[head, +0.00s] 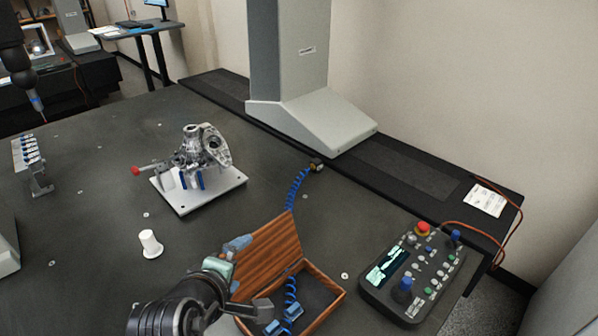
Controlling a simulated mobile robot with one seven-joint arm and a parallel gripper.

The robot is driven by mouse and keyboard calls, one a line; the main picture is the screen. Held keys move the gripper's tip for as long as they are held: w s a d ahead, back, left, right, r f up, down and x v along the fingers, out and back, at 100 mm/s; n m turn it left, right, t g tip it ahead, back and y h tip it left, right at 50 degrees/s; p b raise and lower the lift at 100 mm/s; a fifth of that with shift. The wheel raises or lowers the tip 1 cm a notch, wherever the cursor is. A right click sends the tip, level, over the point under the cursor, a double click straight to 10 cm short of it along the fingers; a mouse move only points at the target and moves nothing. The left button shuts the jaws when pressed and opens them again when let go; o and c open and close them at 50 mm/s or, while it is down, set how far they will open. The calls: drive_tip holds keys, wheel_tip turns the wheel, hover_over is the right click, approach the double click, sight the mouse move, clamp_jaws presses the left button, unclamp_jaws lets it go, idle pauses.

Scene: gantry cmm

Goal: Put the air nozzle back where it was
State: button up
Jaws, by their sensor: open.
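The air nozzle (288,314) appears to be the blue piece at the end of a blue coiled hose (297,188), lying inside an open wooden box (325,301). The hose runs from a fitting (316,164) by the column's foot, passes behind the raised lid (268,252), and shows again inside the box. My gripper (250,282) is open at the box's left side, in front of the lid, and seems to hold nothing. My arm covers the box's left part. The nozzle's exact shape is too small to tell.
A control pendant (413,272) lies right of the box. A metal casting on a white fixture plate (198,190) stands further back. A white cylinder (150,244) stands left of the box. A grey column (290,60) rises behind. The dark table (95,215) is clear around the cylinder.

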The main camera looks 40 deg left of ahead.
drive_tip(key=w+d+r+m+t, duration=0.35)
drive_tip(key=w+d+r, duration=0.2)
drive_tip(key=r, duration=0.45)
drive_tip(key=w+d+r+m+t, duration=0.35)
drive_tip(key=d+r+m, duration=0.2)
drive_tip(key=r, duration=0.35)
drive_tip(key=w+d+r+m+t, duration=0.3)
drive_tip(key=w+d+r, duration=0.25)
drive_tip(key=r, duration=0.45)
drive_tip(key=s+d+r+m+t+h, duration=0.3)
drive_tip(key=s+d+r+m+t, duration=0.1)
drive_tip(key=d+r, duration=0.5)
drive_tip(key=s+d+r+m+t+h, duration=0.3)
drive_tip(key=d+r+m, duration=0.3)
drive_tip(key=d+r, duration=0.3)
wheel_tip(320, 180, up, 2)
drive_tip(key=shift+s+d+r+m+t, duration=0.1)
drive_tip(key=shift+s+d+m+t, duration=0.3)
drive_tip(key=shift+s+t, duration=0.45)
